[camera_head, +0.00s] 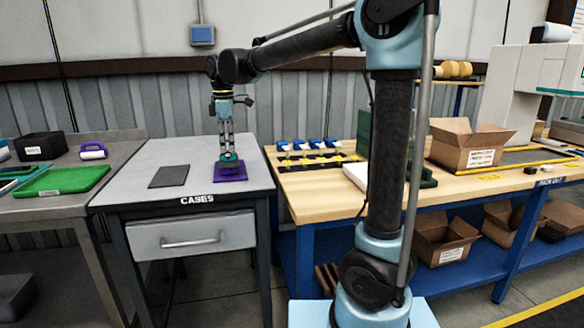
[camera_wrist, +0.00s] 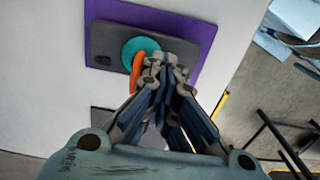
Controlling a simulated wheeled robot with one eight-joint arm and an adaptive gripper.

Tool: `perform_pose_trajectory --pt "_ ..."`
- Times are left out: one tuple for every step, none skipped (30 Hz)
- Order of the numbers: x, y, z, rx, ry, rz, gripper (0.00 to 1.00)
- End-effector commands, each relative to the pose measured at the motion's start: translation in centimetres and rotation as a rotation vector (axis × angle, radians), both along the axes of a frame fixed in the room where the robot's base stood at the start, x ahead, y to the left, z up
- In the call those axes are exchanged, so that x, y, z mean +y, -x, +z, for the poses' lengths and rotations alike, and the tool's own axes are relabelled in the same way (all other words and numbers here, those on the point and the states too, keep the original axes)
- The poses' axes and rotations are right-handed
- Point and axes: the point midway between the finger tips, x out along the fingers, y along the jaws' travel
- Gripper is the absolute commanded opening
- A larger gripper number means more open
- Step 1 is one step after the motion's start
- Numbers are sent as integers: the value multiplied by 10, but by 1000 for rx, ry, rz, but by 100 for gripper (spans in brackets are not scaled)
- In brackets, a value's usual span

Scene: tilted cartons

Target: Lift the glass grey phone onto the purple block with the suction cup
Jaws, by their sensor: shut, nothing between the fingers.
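The purple block (camera_wrist: 203,28) lies on the grey table; it also shows in the head view (camera_head: 236,178). A dark grey phone (camera_wrist: 112,56) lies flat on the block, partly hidden by the cup and my fingers. A round teal suction cup (camera_wrist: 129,46) with an orange loop (camera_wrist: 137,74) sits on the phone. The cup also shows in the head view (camera_head: 229,163), below my fingertips. My gripper (camera_wrist: 167,65) is shut and empty, pointing down beside the orange loop. Whether the fingertips touch the loop or cup cannot be told.
A dark grey flat pad (camera_head: 169,176) lies left of the block on the table marked CASES (camera_head: 125,188); the tabletop around them is clear. A green tray (camera_head: 65,181) is on the left bench. The wooden bench at right holds blue-topped items (camera_head: 312,145) and a carton (camera_head: 470,145).

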Motion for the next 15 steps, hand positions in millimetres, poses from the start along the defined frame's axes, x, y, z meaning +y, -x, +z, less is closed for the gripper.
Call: perform_pose_trajectory --pt "0 0 -1 0 0 0 0" --pt "0 0 -1 0 0 0 0" --pt "0 0 -2 0 0 0 0" --pt "0 0 -2 0 0 0 0" --pt "0 0 -2 0 0 0 0" --pt "0 0 -3 0 0 0 0" --pt "0 0 -3 0 0 0 0" --pt "0 0 -3 0 0 0 0" --pt "0 0 -4 0 0 0 0" --pt "0 0 -4 0 0 0 0" --pt "0 0 -5 0 0 0 0" --pt "0 0 -5 0 0 0 0" --pt "0 0 -6 0 0 0 0" --pt "0 0 -6 0 0 0 0" --pt "0 0 -6 0 0 0 0"
